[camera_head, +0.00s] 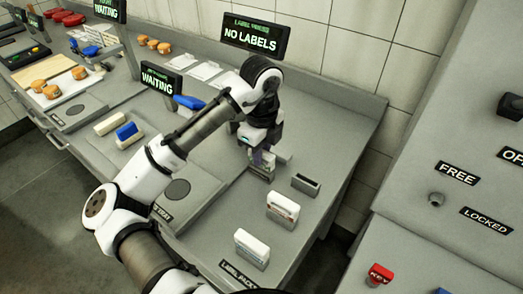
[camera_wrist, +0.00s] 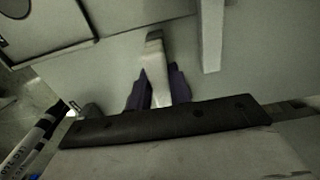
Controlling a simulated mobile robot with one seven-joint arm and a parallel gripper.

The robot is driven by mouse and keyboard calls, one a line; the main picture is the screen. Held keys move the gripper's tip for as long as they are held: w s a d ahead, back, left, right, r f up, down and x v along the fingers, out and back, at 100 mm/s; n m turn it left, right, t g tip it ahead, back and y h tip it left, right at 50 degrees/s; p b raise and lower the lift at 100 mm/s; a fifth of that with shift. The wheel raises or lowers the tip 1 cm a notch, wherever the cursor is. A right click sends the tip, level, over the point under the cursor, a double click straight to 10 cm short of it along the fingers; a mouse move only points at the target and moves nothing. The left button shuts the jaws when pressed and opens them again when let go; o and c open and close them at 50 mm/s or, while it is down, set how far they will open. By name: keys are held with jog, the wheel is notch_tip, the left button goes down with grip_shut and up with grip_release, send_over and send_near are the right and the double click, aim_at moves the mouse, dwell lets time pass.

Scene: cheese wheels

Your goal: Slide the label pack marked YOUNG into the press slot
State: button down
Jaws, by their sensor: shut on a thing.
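My gripper (camera_head: 260,168) is over the right part of the grey counter and is shut on a pale, upright label pack. In the wrist view the pack (camera_wrist: 157,70) stands between the two purple-dark fingers (camera_wrist: 158,92). I cannot read any marking on it. The sign above the label press (camera_head: 254,38) reads NO LABELS. The press slot is not clear to me; a grey block beside the gripper, also in the wrist view (camera_wrist: 211,38), may be part of it. I cannot tell whether the pack touches it.
An empty dark-topped holder (camera_head: 306,184) stands right of my gripper. A white block and a blue-topped block (camera_head: 128,132) lie left.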

jog(key=shift+f, duration=0.5)
jog(key=c, duration=1.2)
grip_release()
notch_tip(320, 180, up, 14)
jog(key=b, duration=0.1)
